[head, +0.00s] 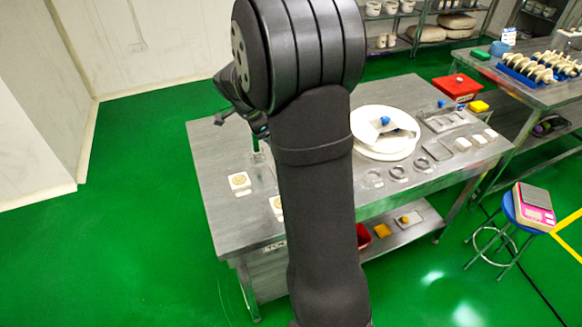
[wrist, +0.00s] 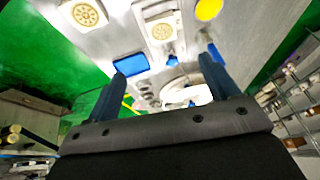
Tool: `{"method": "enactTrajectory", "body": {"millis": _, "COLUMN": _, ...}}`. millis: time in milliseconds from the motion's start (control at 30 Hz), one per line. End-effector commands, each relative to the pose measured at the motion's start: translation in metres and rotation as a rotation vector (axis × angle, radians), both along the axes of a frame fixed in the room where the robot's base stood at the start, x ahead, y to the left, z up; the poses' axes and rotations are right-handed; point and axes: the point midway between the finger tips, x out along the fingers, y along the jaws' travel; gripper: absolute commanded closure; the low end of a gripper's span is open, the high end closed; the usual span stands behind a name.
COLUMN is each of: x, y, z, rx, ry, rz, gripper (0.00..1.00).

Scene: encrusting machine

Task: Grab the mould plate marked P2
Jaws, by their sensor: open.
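Two square cream mould plates with round patterned faces lie on the steel table in the wrist view, one at the upper left (wrist: 83,14) and one at the upper middle (wrist: 162,28). I cannot read a P2 mark on either. In the head view, one white plate (head: 240,181) lies on the table's left part, and another (head: 277,205) is partly hidden by my arm. My gripper (wrist: 162,68) is open, its two dark blue fingers wide apart with nothing held between them. In the head view my arm hides most of the gripper, above the table's left part.
The steel table (head: 222,215) also holds a large white round dish (head: 372,150) and several clear rings and small blocks to the right. A yellow disc (wrist: 208,10) and a blue rectangle (wrist: 130,64) show in the wrist view. A stool with a pink scale (head: 535,205) stands at right.

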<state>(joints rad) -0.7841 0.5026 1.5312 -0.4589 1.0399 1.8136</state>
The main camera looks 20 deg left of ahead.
Motion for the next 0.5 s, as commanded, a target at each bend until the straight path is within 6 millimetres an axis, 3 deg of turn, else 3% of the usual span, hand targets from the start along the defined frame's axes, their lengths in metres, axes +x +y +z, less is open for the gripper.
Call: {"method": "enactTrajectory", "body": {"millis": 500, "x": 0.035, "y": -0.021, "z": -0.093, "rx": -0.003, "ry": 0.002, "rz": -0.003, "gripper": 0.2}}
